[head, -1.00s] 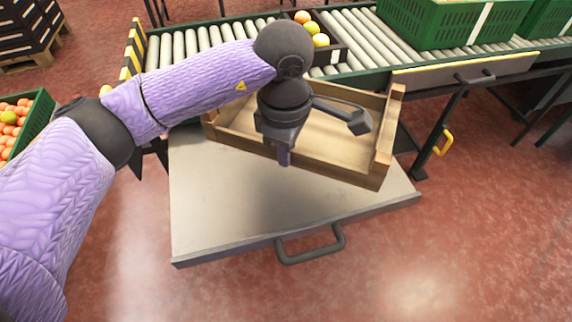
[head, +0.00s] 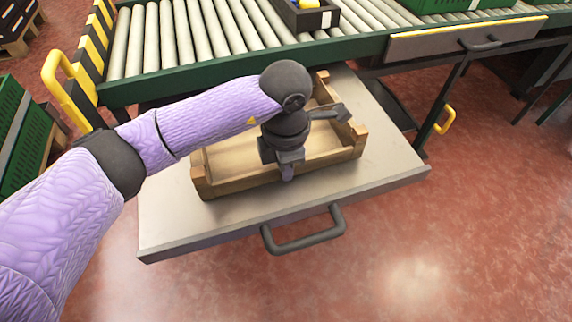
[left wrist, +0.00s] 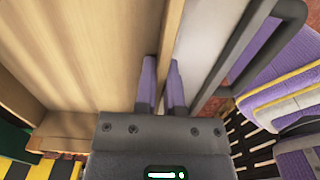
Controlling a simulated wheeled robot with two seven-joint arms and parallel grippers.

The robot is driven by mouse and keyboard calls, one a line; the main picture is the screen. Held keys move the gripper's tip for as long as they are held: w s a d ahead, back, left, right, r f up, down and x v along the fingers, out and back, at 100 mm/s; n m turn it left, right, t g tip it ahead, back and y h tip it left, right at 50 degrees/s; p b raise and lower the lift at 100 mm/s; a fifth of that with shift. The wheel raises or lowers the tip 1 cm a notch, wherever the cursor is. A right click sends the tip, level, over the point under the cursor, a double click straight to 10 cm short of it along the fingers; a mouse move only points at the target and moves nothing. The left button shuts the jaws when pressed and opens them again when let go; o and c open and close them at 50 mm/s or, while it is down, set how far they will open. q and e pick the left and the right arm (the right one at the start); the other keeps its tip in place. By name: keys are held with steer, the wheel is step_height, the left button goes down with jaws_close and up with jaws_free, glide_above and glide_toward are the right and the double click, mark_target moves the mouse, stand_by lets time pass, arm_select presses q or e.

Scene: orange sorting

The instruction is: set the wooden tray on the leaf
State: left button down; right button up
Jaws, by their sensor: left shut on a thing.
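The wooden tray (head: 235,183) is a shallow open box and looks empty. It is over the grey metal leaf (head: 385,183), at its back and middle, with the leaf's front strip bare. It looks level and close to the leaf; I cannot tell if its whole underside touches. My left gripper (head: 288,175) is shut on the tray's near wall. In the left wrist view the fingers (left wrist: 162,78) straddle that wall, with the tray floor (left wrist: 85,50) at left and the leaf (left wrist: 203,38) at right. My right gripper is not in view.
A dark handle (head: 303,232) sticks out from the leaf's front edge. The roller conveyor (head: 190,38) with its green rail runs behind the leaf. A yellow handle (head: 62,68) stands at left and a green crate (head: 25,140) beyond the arm. Red floor is clear in front.

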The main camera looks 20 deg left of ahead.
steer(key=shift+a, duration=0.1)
arm_select(q)
steer(key=c, duration=1.2)
jaws_free()
steer(key=shift+f, duration=0.15)
steer(key=o, duration=0.5)
steer(key=shift+c, duration=0.2)
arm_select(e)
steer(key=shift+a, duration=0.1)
arm_select(q)
step_height(320, 180, up, 12)
steer(key=p, duration=0.7)
steer(key=shift+r, duration=0.2)
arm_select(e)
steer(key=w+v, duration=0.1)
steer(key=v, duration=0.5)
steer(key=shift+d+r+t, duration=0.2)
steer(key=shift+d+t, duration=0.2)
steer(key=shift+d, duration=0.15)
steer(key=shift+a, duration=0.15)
